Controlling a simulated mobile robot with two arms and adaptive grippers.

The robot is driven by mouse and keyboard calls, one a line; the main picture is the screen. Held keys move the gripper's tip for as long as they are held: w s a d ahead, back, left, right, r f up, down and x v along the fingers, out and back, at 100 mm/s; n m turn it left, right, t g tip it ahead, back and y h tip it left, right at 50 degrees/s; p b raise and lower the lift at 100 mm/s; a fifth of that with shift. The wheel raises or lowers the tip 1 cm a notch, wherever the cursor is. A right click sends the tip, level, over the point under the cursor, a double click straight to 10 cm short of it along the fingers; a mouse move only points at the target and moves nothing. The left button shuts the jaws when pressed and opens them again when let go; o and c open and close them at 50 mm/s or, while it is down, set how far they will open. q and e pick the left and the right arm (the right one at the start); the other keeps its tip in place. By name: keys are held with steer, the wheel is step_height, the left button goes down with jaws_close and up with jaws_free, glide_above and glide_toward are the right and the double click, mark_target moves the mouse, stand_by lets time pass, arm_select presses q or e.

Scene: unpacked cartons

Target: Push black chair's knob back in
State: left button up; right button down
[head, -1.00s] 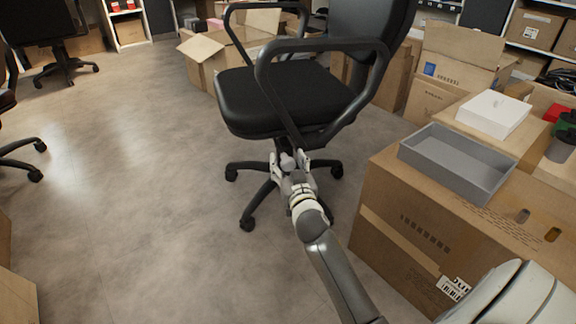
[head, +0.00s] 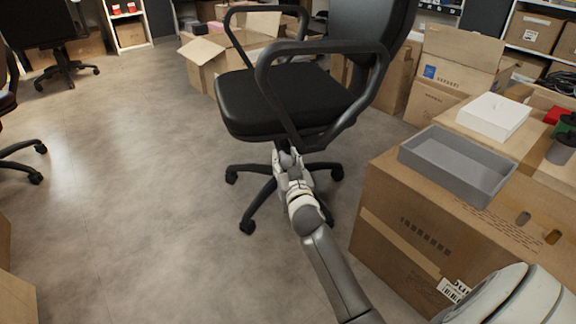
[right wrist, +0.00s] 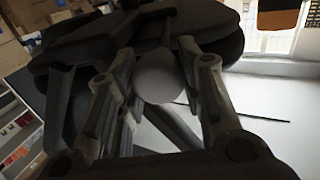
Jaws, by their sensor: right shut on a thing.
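The black chair (head: 275,100) stands upright in the middle of the head view, with its seat, armrests and five-legged wheeled base visible. Its knob sits under the seat and shows as a round grey end (right wrist: 160,78) between the fingers in the right wrist view. My right gripper (head: 287,158) is below the seat, in front of the chair's column, and is shut on the knob. The fingers hide the knob's sides, and the seat's underside is dark. I cannot tell how far the knob sticks out. My left gripper is not in view.
A large carton (head: 400,225) with a grey tray (head: 455,165) and a white box (head: 493,116) stands close to the right of my arm. Open cartons (head: 215,60) are behind the chair. Another black chair (head: 62,60) is at far left.

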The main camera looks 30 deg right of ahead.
steer(key=shift+x, duration=1)
steer(key=shift+r, duration=0.1)
steer(key=c, duration=1)
jaws_free()
steer(key=shift+w, duration=0.1)
steer(key=shift+o, duration=0.2)
steer(key=shift+s+a, duration=0.15)
steer(key=shift+s, duration=0.1)
steer(key=v, duration=1.1)
steer(key=shift+s, duration=0.2)
